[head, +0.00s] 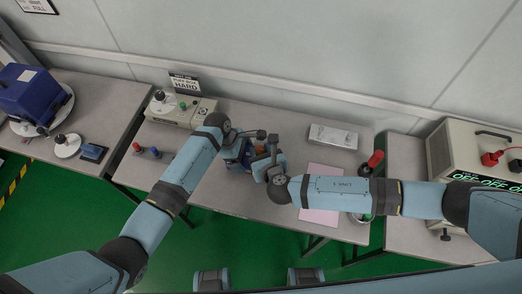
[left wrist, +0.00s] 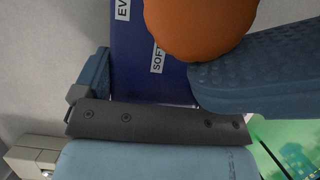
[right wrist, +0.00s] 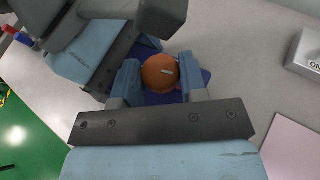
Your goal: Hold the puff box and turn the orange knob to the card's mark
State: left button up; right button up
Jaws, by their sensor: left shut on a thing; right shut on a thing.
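The dark blue puff box (head: 231,166) is mostly hidden by my grippers in the head view. In the left wrist view the puff box (left wrist: 139,72) shows a white label reading "SOFT", and my left gripper (left wrist: 158,82) is shut on it. The orange knob (right wrist: 159,74) has a short pale mark pointing right in the right wrist view. My right gripper (right wrist: 162,85) is shut on the knob, one finger on each side. The knob also fills the top of the left wrist view (left wrist: 200,25). The card (head: 184,84) reads "PUFF BOX HARD" and stands behind the beige tester.
The beige tester (head: 196,117) stands at the table's back left. A white box (head: 333,136) and a pink sheet (head: 320,216) lie to the right. A red-handled tool (head: 375,160) stands near the right edge. Side tables hold a blue device (head: 32,92) and a large instrument (head: 462,150).

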jog(key=shift+w, duration=0.1)
jog(key=o, duration=0.9)
jog(key=shift+s+d+r, duration=0.1)
jog(key=shift+s+r, duration=0.1)
jog(key=shift+s, duration=0.35)
jog(key=v, duration=1.1)
pick_arm(q)
jog(key=o, duration=0.8)
jog(key=shift+r, duration=0.1)
